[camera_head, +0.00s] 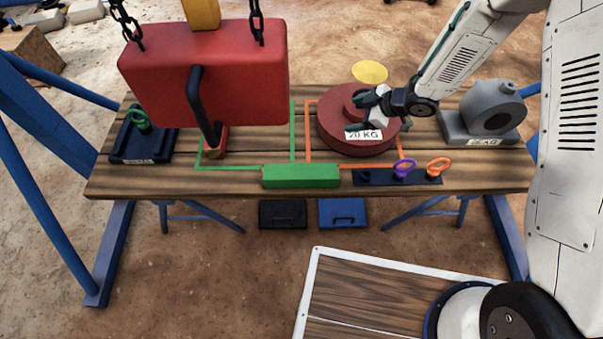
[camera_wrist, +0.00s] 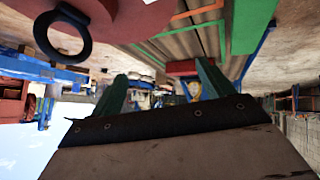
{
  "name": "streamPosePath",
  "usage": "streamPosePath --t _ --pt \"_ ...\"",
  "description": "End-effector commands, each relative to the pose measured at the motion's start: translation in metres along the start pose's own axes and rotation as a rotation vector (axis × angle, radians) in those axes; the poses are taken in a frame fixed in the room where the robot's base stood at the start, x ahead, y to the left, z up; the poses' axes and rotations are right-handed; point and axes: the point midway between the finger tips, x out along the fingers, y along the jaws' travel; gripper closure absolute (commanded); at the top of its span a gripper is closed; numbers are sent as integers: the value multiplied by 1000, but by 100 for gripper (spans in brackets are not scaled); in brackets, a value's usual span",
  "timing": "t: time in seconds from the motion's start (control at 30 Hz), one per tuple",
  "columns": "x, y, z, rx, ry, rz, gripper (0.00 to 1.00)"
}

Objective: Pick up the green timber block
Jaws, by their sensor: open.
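The green timber block (camera_head: 300,177) lies along the front edge of the wooden table, left of the dark strip with rings. In the wrist view, a green block that looks like the same one (camera_wrist: 250,26) is at the top right. My gripper (camera_head: 357,112) is over the dark red 20 KG weight, behind and to the right of the block and apart from it. Its fingers are open and nothing is between them. In the wrist view, the two green fingertips (camera_wrist: 160,85) stand apart.
A large red case (camera_head: 215,75) hangs on chains over the table's left side. The dark red weight (camera_head: 340,143) and a grey weight (camera_head: 492,108) stand at the right. A dark strip (camera_head: 375,178) holds purple and orange rings beside the block.

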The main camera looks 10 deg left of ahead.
Motion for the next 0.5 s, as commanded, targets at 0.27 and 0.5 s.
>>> streamPosePath --t 0.27,0.5 --pt "72 -116 14 -28 281 -335 20" --pt "86 -148 13 -23 354 -417 20"
